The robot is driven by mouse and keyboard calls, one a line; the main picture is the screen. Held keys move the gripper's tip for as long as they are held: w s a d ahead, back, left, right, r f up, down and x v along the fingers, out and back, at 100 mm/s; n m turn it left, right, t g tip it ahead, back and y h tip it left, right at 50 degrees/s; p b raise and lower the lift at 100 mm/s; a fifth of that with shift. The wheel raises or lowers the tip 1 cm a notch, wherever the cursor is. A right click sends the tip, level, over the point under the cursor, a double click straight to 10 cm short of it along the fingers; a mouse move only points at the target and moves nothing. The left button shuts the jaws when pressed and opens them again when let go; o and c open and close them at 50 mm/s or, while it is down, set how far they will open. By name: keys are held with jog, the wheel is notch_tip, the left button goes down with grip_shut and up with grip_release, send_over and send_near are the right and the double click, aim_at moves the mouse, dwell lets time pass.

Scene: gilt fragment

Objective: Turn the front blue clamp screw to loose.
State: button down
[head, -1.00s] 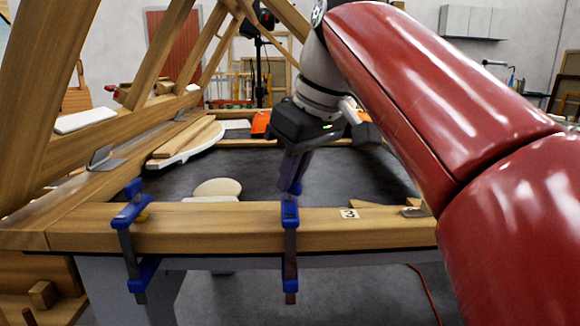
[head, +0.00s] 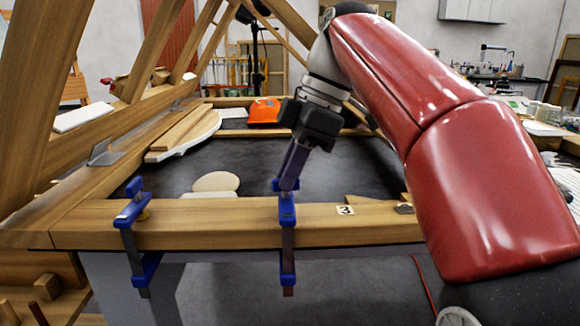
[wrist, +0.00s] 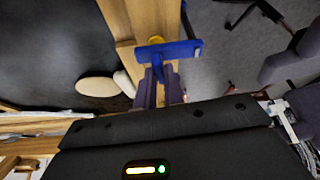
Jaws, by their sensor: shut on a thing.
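Two blue clamps grip the wooden beam (head: 215,232) at the front of the frame. One clamp (head: 146,268) is on the left, with a yellow part beside its top. The other clamp (head: 287,262) is near the middle. My gripper (head: 288,182) comes down from above right, its fingers tilted and shut at the top of the middle clamp, on its screw. In the wrist view the fingers of my gripper (wrist: 163,88) close around a narrow blue part below a blue crossbar (wrist: 182,51). The fingers partly hide the screw.
Pale oval pieces (head: 216,182) lie behind the beam, between the clamps. A tag marked 3 (head: 345,210) is on the beam to the right. An orange object (head: 264,111) stands at the far side. Slanting timbers rise on the left.

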jog(key=shift+n, duration=0.6)
jog(key=shift+g, duration=0.3)
jog(key=c, duration=1.5)
grip_release()
